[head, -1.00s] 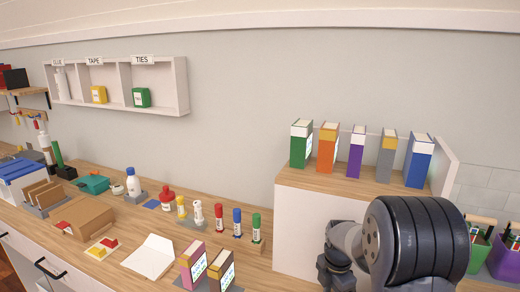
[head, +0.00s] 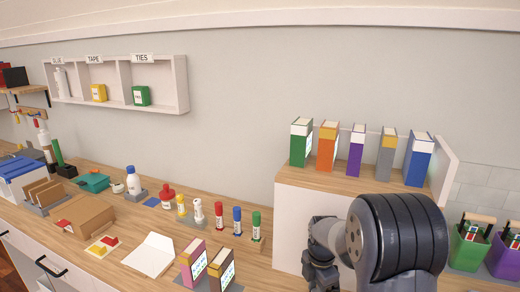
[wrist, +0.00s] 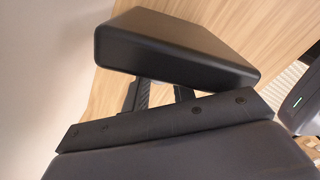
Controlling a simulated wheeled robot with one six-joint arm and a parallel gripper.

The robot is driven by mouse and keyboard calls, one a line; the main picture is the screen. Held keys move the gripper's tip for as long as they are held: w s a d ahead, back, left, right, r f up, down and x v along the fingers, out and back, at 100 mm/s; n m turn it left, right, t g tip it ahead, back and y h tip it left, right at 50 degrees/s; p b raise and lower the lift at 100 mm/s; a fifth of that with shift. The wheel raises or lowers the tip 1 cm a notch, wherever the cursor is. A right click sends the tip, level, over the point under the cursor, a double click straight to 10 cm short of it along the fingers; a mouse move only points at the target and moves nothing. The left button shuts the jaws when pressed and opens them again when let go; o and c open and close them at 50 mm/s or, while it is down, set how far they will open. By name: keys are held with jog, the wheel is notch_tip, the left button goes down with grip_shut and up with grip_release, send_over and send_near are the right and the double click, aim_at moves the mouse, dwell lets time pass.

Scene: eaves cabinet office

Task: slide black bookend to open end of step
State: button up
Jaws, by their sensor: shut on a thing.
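The black bookend (wrist: 175,48) fills the upper middle of the wrist view as a smooth dark block over a wood surface. My gripper (wrist: 155,95) is shut on it, with its two dark fingers reaching to the block's near side. What lies under the block and whether it touches the wood cannot be told. The step (head: 318,182) is a white raised box with a wooden top, right of centre in the head view. There my arm covers its lower right front, and neither the bookend nor my fingertips can be made out.
Spaced binders stand on the step: green (head: 300,143), orange (head: 326,147), purple (head: 356,150), grey (head: 386,155) and blue (head: 419,160). A white panel (head: 446,165) closes its right end. Pink (head: 192,262) and brown (head: 221,270) binders stand on the desk below. Caddies (head: 468,248) stand right.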

jog(key=shift+a, duration=0.1)
jog(key=shift+w+a, duration=0.25)
jog(key=shift+a, duration=0.5)
jog(key=shift+w+a, duration=0.3)
jog(key=shift+a, duration=0.5)
jog(key=shift+w+a, duration=0.25)
jog(key=shift+a, duration=0.5)
jog(key=shift+a, duration=0.15)
jog(key=shift+w+a+p, duration=0.2)
jog(key=shift+w+a, duration=0.05)
jog(key=shift+a, duration=0.5)
jog(key=shift+w+a+p, duration=0.15)
jog(key=shift+w+a, duration=0.1)
jog(key=shift+a, duration=0.5)
jog(key=shift+w+a+p, duration=0.2)
jog(key=shift+w+a, duration=0.05)
jog(key=shift+a, duration=0.5)
jog(key=shift+w+a+p, duration=0.1)
jog(key=shift+w+a, duration=0.15)
jog(key=shift+a, duration=0.55)
jog(key=shift+w+a+p, duration=0.15)
jog(key=shift+w+a, duration=0.15)
jog(key=shift+a, duration=0.45)
jog(key=shift+w+a+p, duration=0.1)
jog(key=shift+w+a, duration=0.15)
jog(key=shift+a, duration=0.55)
